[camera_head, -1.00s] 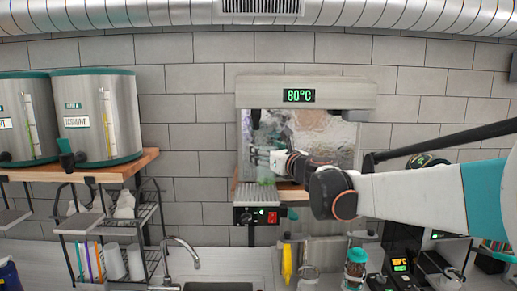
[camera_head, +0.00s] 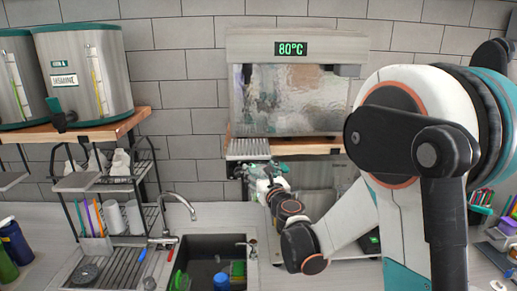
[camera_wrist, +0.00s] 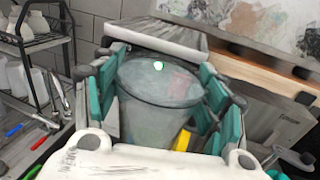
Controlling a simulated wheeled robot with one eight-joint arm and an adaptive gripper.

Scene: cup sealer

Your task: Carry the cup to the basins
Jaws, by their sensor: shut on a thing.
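My gripper (camera_wrist: 158,92) is shut on a translucent grey cup (camera_wrist: 160,72) in the wrist view. Teal pads press on its left and right sides, and its round top faces the camera. In the head view my gripper (camera_head: 262,182) is in front of and below the steel 80°C machine, above the counter's back; the cup is too small to make out there. A dark sink basin (camera_head: 197,247) is set in the counter, below and to the left of my gripper. It holds a blue item, a green item and other things. My arm hides the counter to the right.
The 80°C machine (camera_head: 290,100) stands on a wooden shelf close above my gripper. A faucet (camera_head: 183,200) rises behind the basin's left side. A drying rack (camera_head: 120,200) with white cups stands to the left, beside a ribbed drainer (camera_head: 110,268).

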